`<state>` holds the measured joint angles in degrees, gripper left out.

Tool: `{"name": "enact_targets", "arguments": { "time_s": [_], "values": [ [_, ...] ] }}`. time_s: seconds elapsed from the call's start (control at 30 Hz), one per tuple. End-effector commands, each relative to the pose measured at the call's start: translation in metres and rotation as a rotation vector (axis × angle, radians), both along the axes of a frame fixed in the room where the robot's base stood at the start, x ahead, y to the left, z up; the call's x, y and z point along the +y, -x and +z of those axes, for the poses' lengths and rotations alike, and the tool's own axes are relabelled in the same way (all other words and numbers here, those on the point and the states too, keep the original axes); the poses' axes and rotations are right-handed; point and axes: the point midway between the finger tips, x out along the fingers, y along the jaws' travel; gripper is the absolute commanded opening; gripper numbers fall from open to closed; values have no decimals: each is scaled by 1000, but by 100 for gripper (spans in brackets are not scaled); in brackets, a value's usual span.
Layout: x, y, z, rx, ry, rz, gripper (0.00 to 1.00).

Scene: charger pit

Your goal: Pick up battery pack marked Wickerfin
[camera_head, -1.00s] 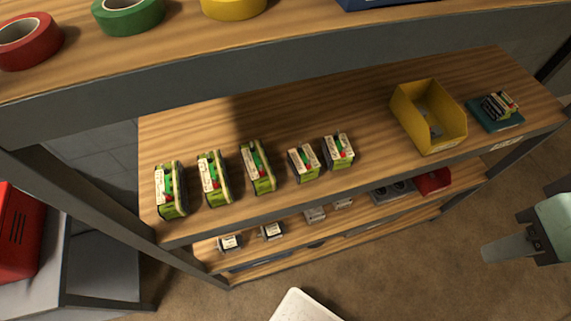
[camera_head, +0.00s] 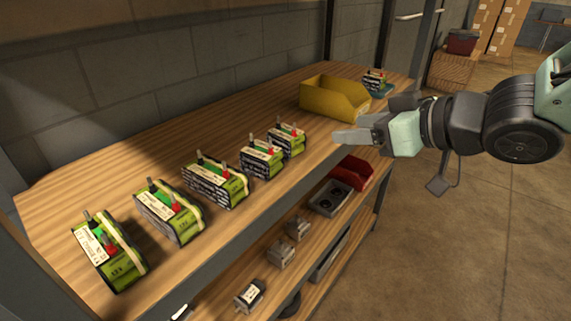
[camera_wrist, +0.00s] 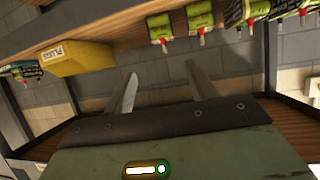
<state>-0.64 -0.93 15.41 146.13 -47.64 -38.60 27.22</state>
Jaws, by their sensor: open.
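A row of green battery packs with white top labels stands on the wooden shelf (camera_head: 90,165). The row runs from a near-left pack (camera_head: 108,250) through a second (camera_head: 168,212), a middle one (camera_head: 215,186) and two smaller ones, (camera_head: 262,160) and (camera_head: 287,140). The lettering is too small to read, so I cannot tell which is marked Wickerfin. My gripper (camera_head: 348,132) is open and empty at the shelf's front edge, right of the row and in front of the yellow bin. In the wrist view its fingers (camera_wrist: 165,85) are spread, with packs (camera_wrist: 160,27) beyond them.
A lower shelf holds a red bin (camera_head: 353,172), a grey part (camera_head: 330,198) and small boxes. The shelf behind the row is clear.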

Motion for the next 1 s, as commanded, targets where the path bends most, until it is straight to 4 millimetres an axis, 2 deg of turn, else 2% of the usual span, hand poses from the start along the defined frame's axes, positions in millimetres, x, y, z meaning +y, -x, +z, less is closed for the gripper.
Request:
{"name": "enact_targets", "arguments": {
  "time_s": [0.27, 0.83, 1.0],
  "values": [
    [10, -7, 1, -3, -30, 26, 56],
    [35, -29, -14, -6, -22, 22, 56],
    [60, -52, -34, -9, -23, 21, 56]
  ]
}}
